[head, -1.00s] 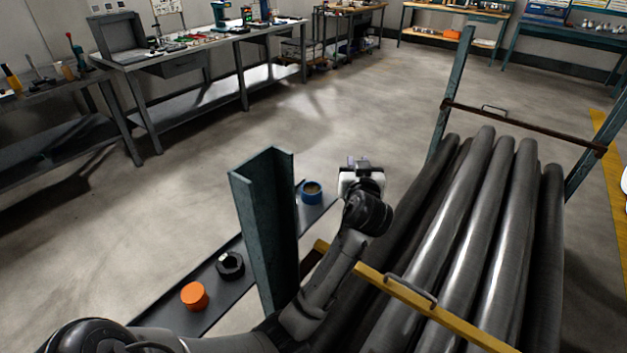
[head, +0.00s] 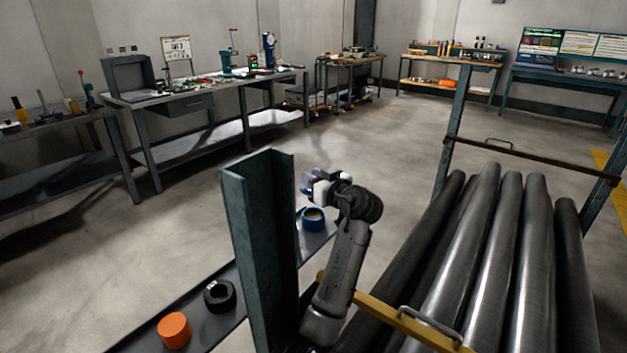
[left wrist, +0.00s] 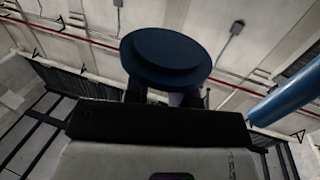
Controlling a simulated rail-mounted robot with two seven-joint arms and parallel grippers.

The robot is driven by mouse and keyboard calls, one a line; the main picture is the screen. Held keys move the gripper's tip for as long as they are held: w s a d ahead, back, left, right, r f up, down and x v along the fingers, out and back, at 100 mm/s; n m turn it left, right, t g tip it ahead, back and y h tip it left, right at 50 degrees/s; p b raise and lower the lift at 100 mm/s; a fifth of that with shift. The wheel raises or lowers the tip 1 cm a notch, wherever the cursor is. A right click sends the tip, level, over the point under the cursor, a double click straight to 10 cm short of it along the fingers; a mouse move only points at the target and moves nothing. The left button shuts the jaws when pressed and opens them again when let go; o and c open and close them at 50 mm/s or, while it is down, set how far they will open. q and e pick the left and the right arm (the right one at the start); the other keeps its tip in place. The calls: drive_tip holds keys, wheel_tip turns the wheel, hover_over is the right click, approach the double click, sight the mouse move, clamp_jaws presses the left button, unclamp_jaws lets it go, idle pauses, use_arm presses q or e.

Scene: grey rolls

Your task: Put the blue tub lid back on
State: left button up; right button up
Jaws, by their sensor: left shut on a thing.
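The blue tub (head: 313,221) stands open-topped on a narrow dark shelf, just right of the teal post; something tan shows inside it. The dark blue round lid (left wrist: 166,55) fills the upper middle of the left wrist view, flat and wide with a stepped face. My left gripper (head: 310,184) is shut on the lid, and its fingers (left wrist: 166,98) are mostly hidden beneath it in the wrist view. In the head view the gripper is above the tub, apart from it, and little of the lid shows. My right gripper is not in view.
An orange tub (head: 174,331) and a black ring-like thing (head: 219,296) sit on the shelf (head: 235,328) left of the teal post (head: 259,250). Grey rolls (head: 480,265) lie behind a yellow bar (head: 415,325) at right. Workbenches line the back wall; the floor between is clear.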

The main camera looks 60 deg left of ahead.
use_arm(q)
drive_tip(key=shift+d+f+b, duration=0.1)
drive_tip(key=shift+f+b, duration=0.65)
drive_tip(key=shift+f, duration=0.4)
drive_tip(key=shift+f+b, duration=0.85)
drive_tip(key=shift+f, duration=0.9)
drive_tip(key=shift+f+b, duration=0.2)
drive_tip(key=shift+b, duration=0.15)
drive_tip(key=shift+f+b, duration=0.45)
drive_tip(key=shift+f, duration=0.25)
drive_tip(key=o, duration=1)
